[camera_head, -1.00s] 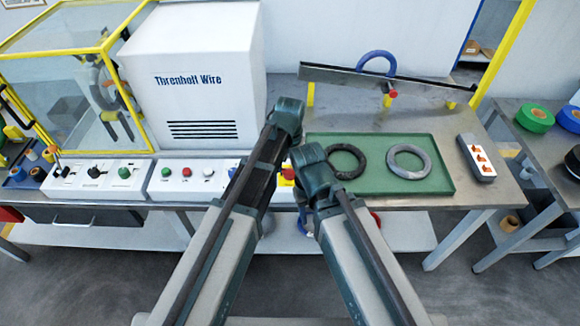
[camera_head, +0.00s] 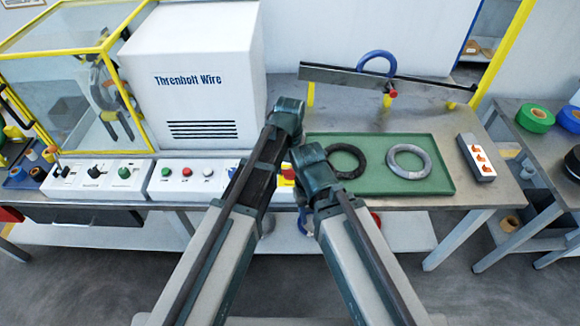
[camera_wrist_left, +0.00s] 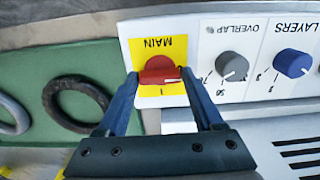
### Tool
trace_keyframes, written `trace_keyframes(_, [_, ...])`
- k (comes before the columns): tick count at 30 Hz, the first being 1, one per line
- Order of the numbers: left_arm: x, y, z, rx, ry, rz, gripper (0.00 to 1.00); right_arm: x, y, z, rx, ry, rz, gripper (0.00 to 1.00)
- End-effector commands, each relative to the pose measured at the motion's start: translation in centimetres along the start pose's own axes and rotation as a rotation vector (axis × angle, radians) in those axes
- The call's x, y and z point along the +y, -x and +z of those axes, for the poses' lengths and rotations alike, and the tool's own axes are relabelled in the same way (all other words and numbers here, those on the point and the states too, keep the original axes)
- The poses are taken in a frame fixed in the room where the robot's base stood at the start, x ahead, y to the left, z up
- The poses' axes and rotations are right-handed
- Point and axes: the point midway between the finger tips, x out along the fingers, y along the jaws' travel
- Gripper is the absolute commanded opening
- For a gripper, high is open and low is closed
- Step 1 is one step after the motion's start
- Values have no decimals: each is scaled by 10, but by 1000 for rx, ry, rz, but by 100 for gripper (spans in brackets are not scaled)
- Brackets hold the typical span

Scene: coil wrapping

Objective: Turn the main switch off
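The main switch is a red rotary knob (camera_wrist_left: 160,70) on a yellow plate marked MAIN, upside down in the left wrist view. A pale mark on the knob points toward the right of that picture. In the head view a bit of its yellow plate with red (camera_head: 288,174) shows at the panel's right end, partly covered by my arms. My left gripper (camera_wrist_left: 159,77) has its two blue fingers apart, one on each side of the knob. Small gaps seem to show, and firm contact cannot be seen. My right gripper is not visible in the head view.
OVERLAP (camera_wrist_left: 232,66) and LAYERS (camera_wrist_left: 292,63) knobs sit beside the switch. A green tray (camera_head: 430,180) with a black ring (camera_head: 345,172) and a grey ring (camera_head: 424,160) lies right of the panel.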

Motion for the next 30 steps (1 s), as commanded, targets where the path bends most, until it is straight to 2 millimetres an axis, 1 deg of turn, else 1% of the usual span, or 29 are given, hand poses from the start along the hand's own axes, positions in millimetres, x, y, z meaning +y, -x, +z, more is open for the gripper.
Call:
trace_keyframes(1, [0,0,0,0,0,0,79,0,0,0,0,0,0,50])
trace_keyframes(3, [0,0,0,0,-1,0,92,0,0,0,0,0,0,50])
trace_keyframes(4, [0,0,0,0,-1,0,95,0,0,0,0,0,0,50])
trace_keyframes(12, [0,0,0,0,-2,0,95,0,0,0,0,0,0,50])
trace_keyframes(17, [0,5,0,0,-3,0,95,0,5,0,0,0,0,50])
trace_keyframes(23, [0,21,0,0,-3,0,95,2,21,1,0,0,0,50])
trace_keyframes(30, [0,55,0,0,-2,0,95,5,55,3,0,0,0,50])
